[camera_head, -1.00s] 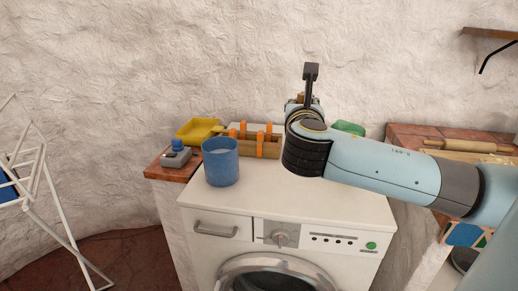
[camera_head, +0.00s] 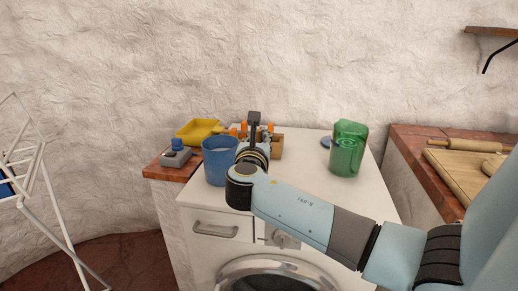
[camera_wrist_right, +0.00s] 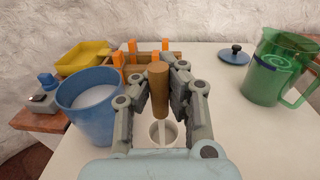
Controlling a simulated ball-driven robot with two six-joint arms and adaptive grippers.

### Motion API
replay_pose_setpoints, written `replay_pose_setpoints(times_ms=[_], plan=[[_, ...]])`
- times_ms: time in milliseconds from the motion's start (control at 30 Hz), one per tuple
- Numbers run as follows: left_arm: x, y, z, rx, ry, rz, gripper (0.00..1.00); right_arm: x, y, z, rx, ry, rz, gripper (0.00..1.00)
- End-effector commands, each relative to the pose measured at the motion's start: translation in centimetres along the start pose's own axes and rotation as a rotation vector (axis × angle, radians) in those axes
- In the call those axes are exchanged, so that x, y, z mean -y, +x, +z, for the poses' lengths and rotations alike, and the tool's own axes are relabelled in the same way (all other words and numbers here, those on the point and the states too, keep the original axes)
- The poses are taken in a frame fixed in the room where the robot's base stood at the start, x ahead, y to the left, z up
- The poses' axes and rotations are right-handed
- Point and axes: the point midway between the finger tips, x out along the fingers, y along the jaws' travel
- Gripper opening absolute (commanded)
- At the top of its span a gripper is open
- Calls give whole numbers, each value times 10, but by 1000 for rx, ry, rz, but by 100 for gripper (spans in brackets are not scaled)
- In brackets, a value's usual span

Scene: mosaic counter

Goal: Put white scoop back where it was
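The white scoop (camera_wrist_right: 163,132) has a brown wooden handle (camera_wrist_right: 158,92) and a white bowl, and hangs handle up in the right wrist view. My right gripper (camera_wrist_right: 164,84) is shut on the handle. The bowl is over the white machine top; I cannot tell whether it touches. The blue bucket (camera_wrist_right: 88,120), with white contents, stands just left of the gripper. In the head view my right gripper (camera_head: 254,122) is beside the blue bucket (camera_head: 220,168), and the scoop is hidden by my arm. My left gripper is not in view.
A wooden box (camera_head: 277,146) with orange clips sits behind the gripper. A green jug (camera_head: 347,150) stands at the right, with a dark blue lid (camera_wrist_right: 234,55) behind it. The washing machine top (camera_head: 310,185) is clear front right.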

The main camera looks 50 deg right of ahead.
Motion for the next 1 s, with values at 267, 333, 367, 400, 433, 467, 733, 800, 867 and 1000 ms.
replay_pose_setpoints(times_ms=[267, 333, 367, 400, 433, 467, 733, 800, 867, 1000], plan=[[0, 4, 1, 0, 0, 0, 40, 0, 1, -24, 0, 0, 0, 0], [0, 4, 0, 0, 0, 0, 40, 0, 0, -24, 0, 1, 0, 0], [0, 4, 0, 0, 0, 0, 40, 0, 1, -24, 0, 1, 0, 0], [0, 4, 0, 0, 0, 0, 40, 0, 1, -24, 0, 1, 0, 0], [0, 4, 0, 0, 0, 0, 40, 0, 1, -24, 0, 1, 0, 0], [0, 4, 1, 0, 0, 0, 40, 0, 1, -25, 0, 0, 0, 0], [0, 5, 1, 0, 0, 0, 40, 1, 0, -27, -1, 0, 0, 24], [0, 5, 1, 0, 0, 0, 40, 1, 1, -27, -1, 0, 0, 29], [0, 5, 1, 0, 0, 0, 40, 1, 0, -27, -1, 0, 0, 29], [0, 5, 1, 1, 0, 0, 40, 1, 1, -27, -1, 0, 0, 29]])
